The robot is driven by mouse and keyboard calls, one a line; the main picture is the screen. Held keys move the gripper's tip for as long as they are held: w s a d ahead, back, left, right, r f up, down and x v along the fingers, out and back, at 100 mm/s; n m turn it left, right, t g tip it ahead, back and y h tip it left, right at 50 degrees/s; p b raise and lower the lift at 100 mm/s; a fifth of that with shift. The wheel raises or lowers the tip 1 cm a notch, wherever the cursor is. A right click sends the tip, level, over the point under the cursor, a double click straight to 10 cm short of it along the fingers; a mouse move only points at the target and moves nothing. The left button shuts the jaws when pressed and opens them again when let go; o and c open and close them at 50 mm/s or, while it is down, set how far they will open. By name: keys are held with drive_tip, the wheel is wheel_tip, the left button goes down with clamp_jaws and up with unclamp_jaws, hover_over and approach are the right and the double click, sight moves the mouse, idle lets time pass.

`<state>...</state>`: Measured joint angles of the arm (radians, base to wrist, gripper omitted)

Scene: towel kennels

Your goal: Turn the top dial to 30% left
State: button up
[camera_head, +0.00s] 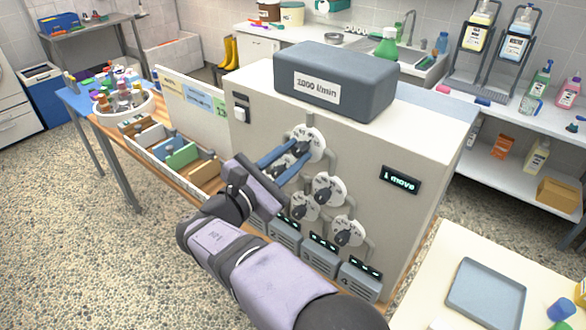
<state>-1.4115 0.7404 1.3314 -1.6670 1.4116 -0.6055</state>
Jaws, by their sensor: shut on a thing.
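The top dial (316,142) is a round white plate with dark marks and a dark knob, high on the front of the pale cabinet (375,150). My gripper (298,150) reaches it from the lower left. Its two blue fingers are shut on the dial's knob. The fingers and knob hide part of the scale, and the marks are too small to read, so I cannot tell the exact setting.
More dials sit close below: one partly behind my fingers, one at the middle right (328,189), two lower. Several grey boxes with small displays (322,241) line the bottom. A display (400,180) reads "1 move". A grey labelled box (335,80) lies on top.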

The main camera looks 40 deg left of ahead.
drive_tip(key=m+b, duration=0.1)
drive_tip(key=b, duration=0.1)
drive_tip(key=m+b, duration=0.1)
drive_tip(key=b, duration=0.1)
drive_tip(key=shift+f, duration=0.4)
drive_tip(key=m+b, duration=0.2)
drive_tip(key=shift+r+b, duration=0.25)
drive_tip(key=shift+b, duration=0.1)
drive_tip(key=shift+r+m, duration=0.1)
drive_tip(key=shift+m, duration=0.2)
drive_tip(key=o, duration=1)
drive_tip(key=shift+o, duration=0.2)
drive_tip(key=shift+s, duration=0.15)
drive_tip(key=s+b, duration=0.2)
drive_tip(key=s, duration=0.5)
